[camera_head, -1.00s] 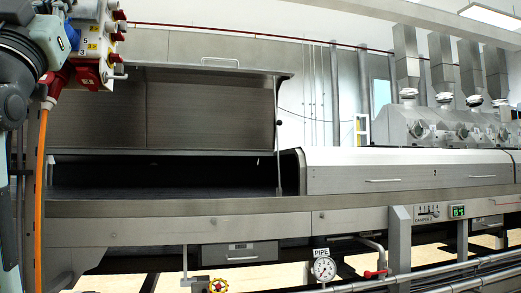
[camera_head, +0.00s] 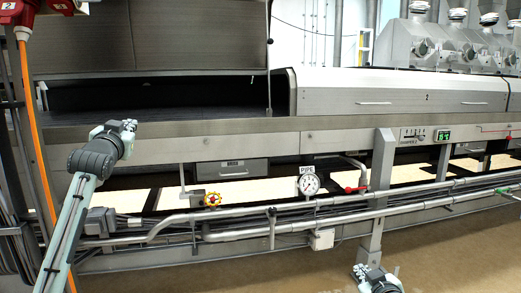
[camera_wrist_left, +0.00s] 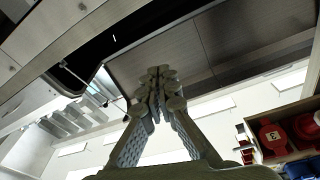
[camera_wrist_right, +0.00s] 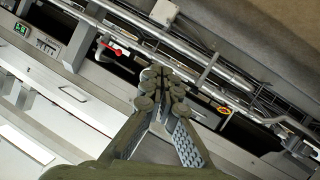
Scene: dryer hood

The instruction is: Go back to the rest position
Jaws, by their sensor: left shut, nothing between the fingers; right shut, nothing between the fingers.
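My left gripper (camera_head: 128,126) is at the left in the head view, in front of the machine's front rail and below the raised hood (camera_head: 160,45). In the left wrist view its fingers (camera_wrist_left: 155,82) are shut with nothing between them. My right gripper (camera_head: 362,270) shows at the bottom edge of the head view, low in front of the pipes. In the right wrist view its fingers (camera_wrist_right: 160,85) are shut and empty. The hood stands open over a dark opening (camera_head: 190,97). The lower part of the right arm is outside the head view.
Long metal pipes (camera_head: 340,208) run along the machine's lower front. A pressure gauge (camera_head: 310,184), a yellow-red valve wheel (camera_head: 212,199) and a red-handled valve (camera_head: 356,188) sit there. A closed hood (camera_head: 375,93) lies to the right. An orange cable (camera_head: 36,140) hangs at the left. Brown floor (camera_head: 445,250) is clear at lower right.

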